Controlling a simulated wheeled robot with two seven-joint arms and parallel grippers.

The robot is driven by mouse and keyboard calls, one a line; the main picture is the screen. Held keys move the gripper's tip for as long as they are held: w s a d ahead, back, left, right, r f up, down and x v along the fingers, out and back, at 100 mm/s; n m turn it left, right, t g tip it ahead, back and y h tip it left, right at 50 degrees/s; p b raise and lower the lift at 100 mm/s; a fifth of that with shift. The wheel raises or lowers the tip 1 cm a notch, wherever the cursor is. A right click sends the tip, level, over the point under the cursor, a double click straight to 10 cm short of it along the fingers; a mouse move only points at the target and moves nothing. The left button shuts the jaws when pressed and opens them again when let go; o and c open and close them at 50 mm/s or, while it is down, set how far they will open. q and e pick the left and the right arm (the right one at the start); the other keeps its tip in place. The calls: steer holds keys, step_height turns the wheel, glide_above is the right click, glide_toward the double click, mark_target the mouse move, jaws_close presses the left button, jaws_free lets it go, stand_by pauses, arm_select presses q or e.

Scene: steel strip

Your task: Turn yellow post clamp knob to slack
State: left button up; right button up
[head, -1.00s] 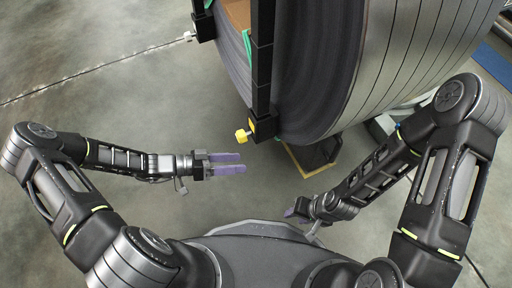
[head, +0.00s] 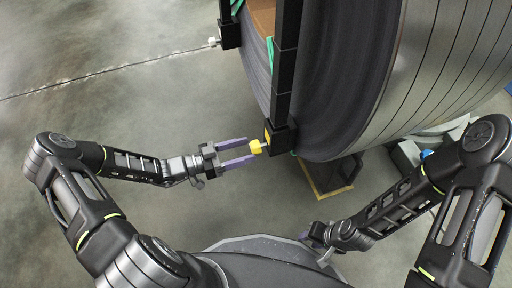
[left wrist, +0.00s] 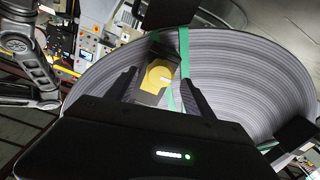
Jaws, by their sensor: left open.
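The yellow post clamp knob (head: 256,147) sticks out to the left of a black clamp block (head: 280,138) at the lower end of a black post (head: 287,60). In the left wrist view the yellow knob (left wrist: 158,76) shows between the two fingers. My left gripper (head: 243,153) is open, its purple fingers pointing right, with the tips close to the knob; contact cannot be told. My right gripper (head: 306,236) is low in the head view, away from the knob, and its fingers are mostly hidden.
A large steel strip coil (head: 400,90) fills the upper right, with green strapping (left wrist: 184,60). A second clamp with a whitish knob (head: 213,42) is at the top. A yellow-edged block (head: 325,185) lies under the coil. The floor at left is clear.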

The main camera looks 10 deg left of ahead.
mark_target(251, 148)
arm_select(q)
steer(key=b+x, duration=0.1)
steer(key=x, duration=0.3)
steer(key=shift+w+d, duration=0.1)
steer(key=shift+d, duration=0.05)
steer(key=shift+c, duration=0.4)
jaws_close()
